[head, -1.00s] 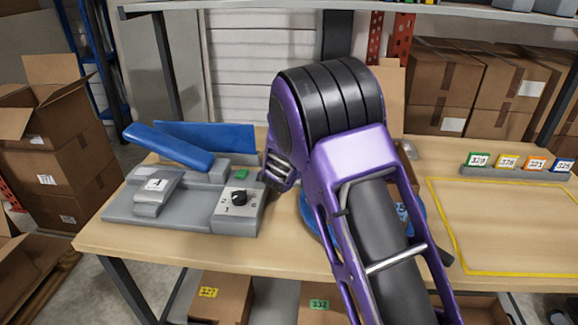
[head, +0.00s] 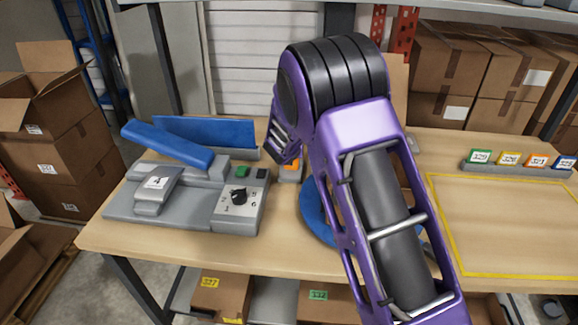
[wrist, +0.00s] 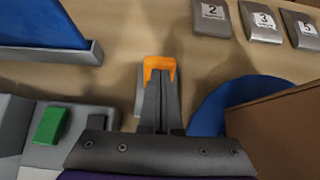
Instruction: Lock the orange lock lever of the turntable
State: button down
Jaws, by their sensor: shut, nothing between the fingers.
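The orange lock lever (wrist: 159,64) shows in the wrist view on a grey base, right at the tips of my gripper. My gripper (wrist: 160,92) is shut and empty, its fingers together over the base. The tips overlap the lever's lower part; whether they touch it I cannot tell. In the head view a bit of the orange lever (head: 292,164) shows left of my purple arm, which hides my fingers. The blue turntable (head: 314,214) is partly covered by my arm; its edge (wrist: 207,108) also shows in the wrist view, with a brown box (wrist: 285,135) over it.
A grey device (head: 185,205) with a blue arm, a dial and a green button (head: 243,171) stands left of the lever. Numbered grey plates (wrist: 214,20) lie beyond the turntable. Numbered coloured tags (head: 520,159) stand at the right, behind a clear yellow-outlined area (head: 500,225).

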jog(key=shift+r, duration=0.1)
jog(key=shift+r+p, duration=0.55)
jog(key=shift+r, duration=0.2)
